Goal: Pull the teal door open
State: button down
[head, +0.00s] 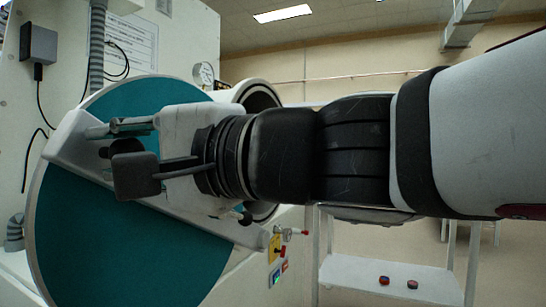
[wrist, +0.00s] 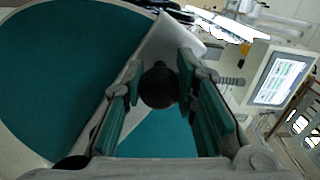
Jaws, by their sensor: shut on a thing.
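The teal door (head: 115,235) is a large round disc with a pale rim and a grey bar (head: 225,228) running slantwise across its face. It stands at an angle, and a round opening with a dark inside (head: 262,97) shows beyond its upper right edge. In the wrist view the teal door (wrist: 60,75) fills the left side. My gripper (wrist: 158,78) has its two teal-padded fingers on either side of a dark round knob (wrist: 158,88) at the bar, shut on it. In the head view my wrist and arm hide the knob and much of the bar.
The pale cabinet wall (head: 180,40) carries a grey box, cables and a gauge (head: 203,74). Small switches (head: 275,262) sit right of the door. A white low table (head: 350,272) with two small objects stands at the lower right. A screen (wrist: 280,80) shows in the wrist view.

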jog(key=shift+f, duration=0.2)
dwell(0.3)
jog(key=c, duration=1.3)
grip_release()
jog(key=v, duration=1.2)
